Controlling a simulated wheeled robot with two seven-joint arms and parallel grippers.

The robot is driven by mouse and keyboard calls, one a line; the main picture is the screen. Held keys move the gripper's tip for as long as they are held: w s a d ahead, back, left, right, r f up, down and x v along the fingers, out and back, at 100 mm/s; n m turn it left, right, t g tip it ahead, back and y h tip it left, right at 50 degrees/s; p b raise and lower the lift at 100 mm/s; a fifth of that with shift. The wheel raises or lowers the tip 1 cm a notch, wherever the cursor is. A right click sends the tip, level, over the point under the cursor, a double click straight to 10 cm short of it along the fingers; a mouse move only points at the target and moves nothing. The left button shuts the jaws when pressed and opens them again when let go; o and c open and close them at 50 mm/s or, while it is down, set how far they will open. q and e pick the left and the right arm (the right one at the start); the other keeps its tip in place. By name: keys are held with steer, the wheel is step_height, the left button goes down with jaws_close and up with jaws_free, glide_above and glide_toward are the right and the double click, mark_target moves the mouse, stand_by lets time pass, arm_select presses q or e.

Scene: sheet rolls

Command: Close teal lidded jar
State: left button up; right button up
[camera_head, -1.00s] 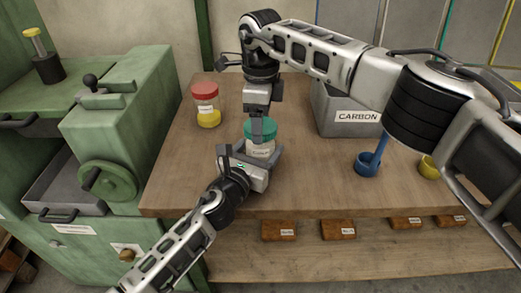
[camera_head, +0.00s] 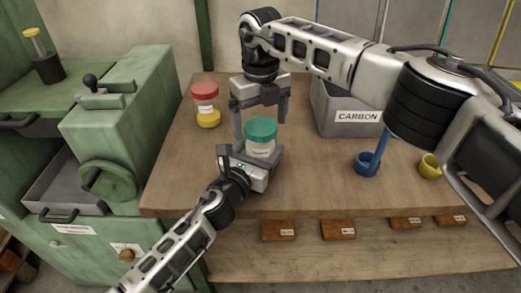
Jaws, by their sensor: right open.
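The teal lidded jar (camera_head: 261,146) stands upright on the wooden bench, with its teal lid (camera_head: 262,129) sitting on top of the clear labelled body. My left gripper (camera_head: 252,162) is low at the front of the jar, its fingers around the lower body; the jar hides part of them, and whether they press on it is hard to see. My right gripper (camera_head: 260,122) comes from above and behind, its two fingers spread wide on either side of the lid, apart from it, with nothing held.
A red-lidded jar with a yellow base (camera_head: 206,105) stands to the left. A grey bin marked CARBON (camera_head: 357,117) stands back right. A green machine (camera_head: 110,130) borders the bench's left side.

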step_height(320, 180, up, 12)
steer(key=shift+f, duration=0.15)
stand_by(0.3)
arm_select(q)
steer(key=o, duration=2)
steer(key=shift+c, duration=0.2)
steer(key=v, duration=1.6)
arm_select(e)
steer(key=shift+f, duration=0.15)
